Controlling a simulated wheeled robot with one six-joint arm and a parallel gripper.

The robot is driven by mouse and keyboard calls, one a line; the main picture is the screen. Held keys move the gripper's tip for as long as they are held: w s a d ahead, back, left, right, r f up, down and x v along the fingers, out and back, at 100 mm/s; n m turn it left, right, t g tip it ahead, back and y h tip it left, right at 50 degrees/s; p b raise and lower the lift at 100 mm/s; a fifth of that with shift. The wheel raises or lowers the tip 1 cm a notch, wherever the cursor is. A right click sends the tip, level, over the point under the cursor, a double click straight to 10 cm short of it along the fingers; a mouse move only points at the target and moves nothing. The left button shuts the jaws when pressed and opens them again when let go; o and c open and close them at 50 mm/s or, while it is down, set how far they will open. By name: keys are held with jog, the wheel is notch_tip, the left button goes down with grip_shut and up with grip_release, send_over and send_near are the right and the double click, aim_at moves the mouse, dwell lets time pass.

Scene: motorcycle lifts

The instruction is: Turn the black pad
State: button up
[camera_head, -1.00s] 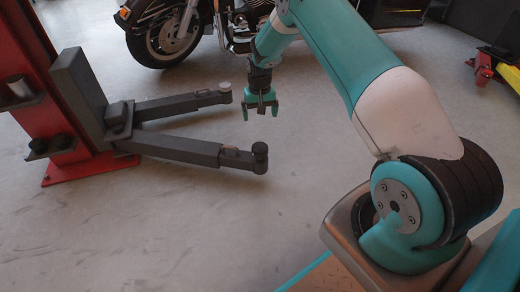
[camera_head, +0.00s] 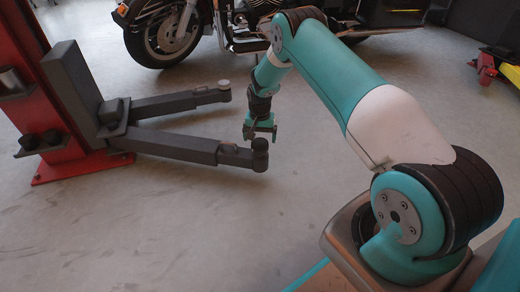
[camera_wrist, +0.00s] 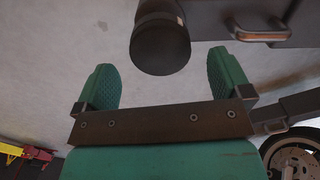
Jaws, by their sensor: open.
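The black pad (camera_head: 260,160) is a dark round cylinder at the free end of the nearer grey lift arm (camera_head: 180,147). In the wrist view the black pad (camera_wrist: 160,45) stands at the top centre, just beyond the fingertips and roughly midway between them. My gripper (camera_head: 262,132) overlaps the arm's end in the head view, just above the pad. In the wrist view my gripper (camera_wrist: 160,66) has its two green fingers wide apart with nothing between them. I cannot tell the exact gap to the pad.
The farther lift arm (camera_head: 180,102) ends in a light-topped pad (camera_head: 224,86). Both arms join a red lift post (camera_head: 50,100) at the left. A motorcycle (camera_head: 170,35) stands behind. The front floor is clear.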

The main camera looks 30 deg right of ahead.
aim_at(260, 143)
jog(key=shift+f+b, duration=0.6)
jog(key=shift+f, duration=1.2)
jog(key=c, duration=0.9)
jog(key=shift+r+n+p, duration=0.15)
jog(key=shift+n+p, duration=0.25)
jog(key=shift+p, duration=0.2)
jog(key=o, duration=0.9)
